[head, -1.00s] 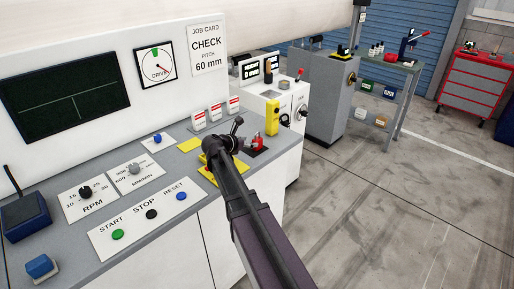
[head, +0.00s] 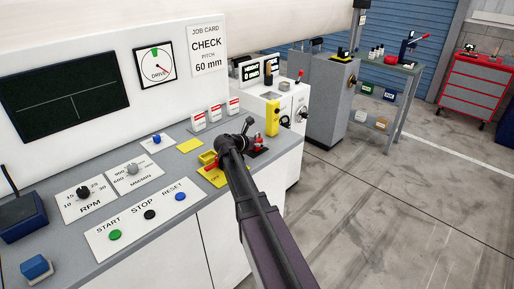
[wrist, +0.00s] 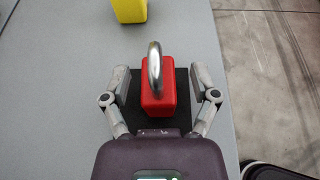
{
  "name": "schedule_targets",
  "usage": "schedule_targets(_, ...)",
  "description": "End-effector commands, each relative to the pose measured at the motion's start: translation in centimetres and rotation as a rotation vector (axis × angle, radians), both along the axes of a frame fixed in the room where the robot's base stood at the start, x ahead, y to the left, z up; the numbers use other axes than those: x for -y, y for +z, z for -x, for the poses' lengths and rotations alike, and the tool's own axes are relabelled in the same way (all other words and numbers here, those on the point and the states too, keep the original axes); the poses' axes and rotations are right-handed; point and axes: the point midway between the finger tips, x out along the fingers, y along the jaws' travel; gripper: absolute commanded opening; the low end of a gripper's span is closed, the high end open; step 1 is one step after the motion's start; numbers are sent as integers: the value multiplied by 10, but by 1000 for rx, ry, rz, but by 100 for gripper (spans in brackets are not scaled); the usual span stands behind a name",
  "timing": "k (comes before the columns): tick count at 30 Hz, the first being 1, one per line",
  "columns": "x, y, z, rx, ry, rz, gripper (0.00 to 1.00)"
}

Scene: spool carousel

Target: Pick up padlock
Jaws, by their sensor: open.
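The padlock (wrist: 153,102) is a red block with a silver shackle, seen from above in the wrist view. It stands on a black square pad (wrist: 183,126) on the grey bench top. My gripper (wrist: 156,76) is open, with one finger on each side of the padlock. Small gaps show between the fingers and the red body. In the head view the padlock (head: 259,142) is partly hidden behind my gripper (head: 246,137).
A yellow box (head: 273,118) stands just beyond the padlock; it also shows in the wrist view (wrist: 130,9). A yellow and red item (head: 211,174) sits left of my arm. The bench edge lies to the right, with open floor beyond.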

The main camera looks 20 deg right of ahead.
Motion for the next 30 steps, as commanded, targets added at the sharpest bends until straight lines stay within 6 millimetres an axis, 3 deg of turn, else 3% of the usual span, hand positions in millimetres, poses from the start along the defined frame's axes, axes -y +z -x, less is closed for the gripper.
schedule_targets(19, 6, -2, -2, 0, 0, 0, 77)
schedule_targets(20, 6, -2, -2, 0, 0, 0, 74)
schedule_targets(27, 6, -2, -2, 1, 0, 0, 3)
schedule_targets(30, 6, -2, -2, 1, 0, 0, 0)
